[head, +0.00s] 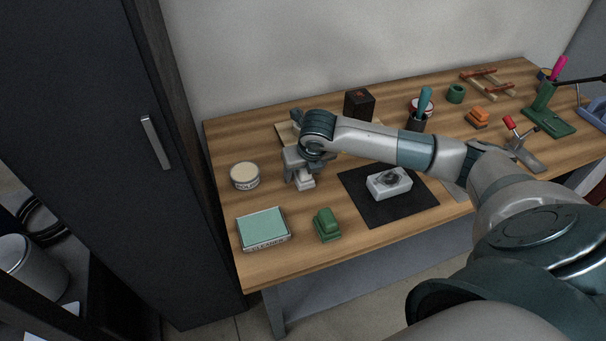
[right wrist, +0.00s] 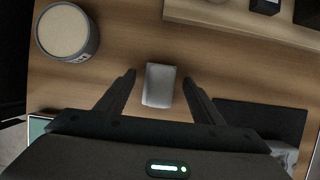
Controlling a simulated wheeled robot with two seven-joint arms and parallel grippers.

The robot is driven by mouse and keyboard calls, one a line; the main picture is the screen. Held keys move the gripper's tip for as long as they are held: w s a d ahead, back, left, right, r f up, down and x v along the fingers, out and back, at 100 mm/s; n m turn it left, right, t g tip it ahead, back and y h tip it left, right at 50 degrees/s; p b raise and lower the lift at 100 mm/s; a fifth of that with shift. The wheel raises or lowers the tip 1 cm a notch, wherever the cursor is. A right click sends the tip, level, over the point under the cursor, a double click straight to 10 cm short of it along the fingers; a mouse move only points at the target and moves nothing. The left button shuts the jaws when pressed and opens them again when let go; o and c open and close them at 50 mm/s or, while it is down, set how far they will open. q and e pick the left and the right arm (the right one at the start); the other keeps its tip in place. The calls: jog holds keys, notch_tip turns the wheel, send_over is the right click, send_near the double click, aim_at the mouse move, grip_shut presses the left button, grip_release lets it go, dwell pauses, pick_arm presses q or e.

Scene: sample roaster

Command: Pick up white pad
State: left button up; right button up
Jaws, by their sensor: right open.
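The white pad (right wrist: 159,85) lies on the wooden table in the right wrist view, between and just ahead of the two fingers. In the head view the white pad (head: 305,183) shows just under my right gripper (head: 297,176), partly hidden by it. My right gripper is open, with one finger on each side of the pad; in the right wrist view the gripper (right wrist: 159,88) shows a gap between each finger and the pad. My left gripper is not in view.
A round tin (head: 245,176) stands left of the pad. A teal-topped box (head: 263,228) and a green block (head: 327,224) are nearer the front edge. A black mat (head: 356,194) with a white block (head: 389,184) lies to the right. A wooden board (head: 284,132) lies behind.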

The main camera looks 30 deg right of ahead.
jog(key=c, duration=1.2)
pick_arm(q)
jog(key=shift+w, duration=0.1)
pick_arm(e)
jog(key=shift+r, duration=0.8)
notch_tip(320, 180, up, 3)
jog(key=shift+f+b, duration=0.2)
jog(key=shift+b, duration=0.25)
jog(key=d, duration=0.1)
jog(key=d+r, duration=0.1)
jog(key=d, duration=0.1)
jog(key=shift+s+d+r+b, duration=0.2)
jog(key=shift+s+r+b, duration=0.1)
jog(key=shift+s+b, duration=0.1)
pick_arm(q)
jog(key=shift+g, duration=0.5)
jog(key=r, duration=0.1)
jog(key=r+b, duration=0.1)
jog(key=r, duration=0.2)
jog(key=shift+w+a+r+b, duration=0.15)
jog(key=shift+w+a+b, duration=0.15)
pick_arm(e)
jog(key=s+d+r, duration=0.2)
jog(key=d+r, duration=0.3)
jog(key=d, duration=0.3)
jog(key=shift+s+r, duration=0.1)
